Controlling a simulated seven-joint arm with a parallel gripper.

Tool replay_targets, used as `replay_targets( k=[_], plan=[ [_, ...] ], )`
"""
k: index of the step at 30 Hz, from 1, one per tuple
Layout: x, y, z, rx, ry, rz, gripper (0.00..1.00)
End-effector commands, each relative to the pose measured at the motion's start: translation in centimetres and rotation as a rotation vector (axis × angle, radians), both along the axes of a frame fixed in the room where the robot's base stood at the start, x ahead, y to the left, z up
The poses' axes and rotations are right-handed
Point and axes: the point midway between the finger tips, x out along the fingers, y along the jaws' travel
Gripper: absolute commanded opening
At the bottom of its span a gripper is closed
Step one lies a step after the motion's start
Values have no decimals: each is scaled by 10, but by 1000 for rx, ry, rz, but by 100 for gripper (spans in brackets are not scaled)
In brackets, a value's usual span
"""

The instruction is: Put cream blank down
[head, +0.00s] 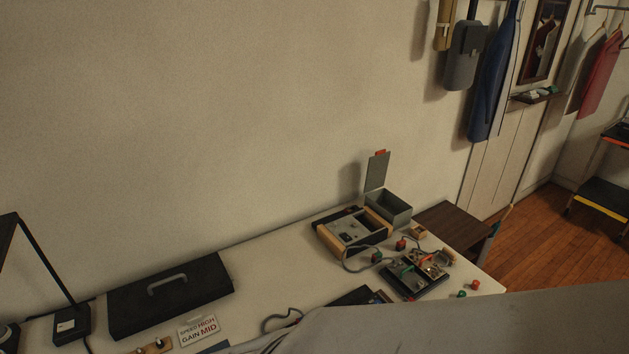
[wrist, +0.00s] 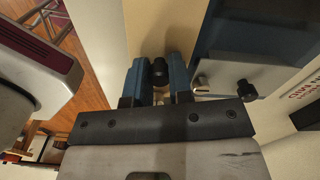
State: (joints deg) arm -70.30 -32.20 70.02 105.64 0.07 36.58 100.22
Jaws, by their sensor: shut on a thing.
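In the wrist view my gripper (wrist: 158,80) has its two blue fingers closed on a small black knob between them. A plain cream surface, which I take to be the cream blank (wrist: 152,30), shows just beyond the fingers. Its outer edges and whatever lies under it are partly hidden, so I cannot tell if it touches anything. In the head view neither the gripper nor the cream blank shows. The wood-sided console (head: 324,243) with a dark and grey top stands on the white table (head: 265,265).
A grey box (head: 397,213) with its lid up stands behind the console. A dark tray of parts (head: 404,284), cables and small red and green knobs lie in front. A black case (head: 195,298) and a "SPEED HIGH GAIN MID" card (head: 199,331) are left. The table middle is mostly clear.

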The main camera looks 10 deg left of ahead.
Motion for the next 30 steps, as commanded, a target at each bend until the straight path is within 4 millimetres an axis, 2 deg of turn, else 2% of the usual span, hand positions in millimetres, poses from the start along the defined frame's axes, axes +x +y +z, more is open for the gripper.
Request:
replay_targets(
  k=[11, 12, 16, 30],
  plan=[
    [0, 0, -3, 1, 0, 0, 0],
    [0, 0, -3, 1, 0, 0, 25],
    [0, 0, -3, 1, 0, 0, 44],
    [0, 0, 0, 1, 0, 0, 46]
  ],
)
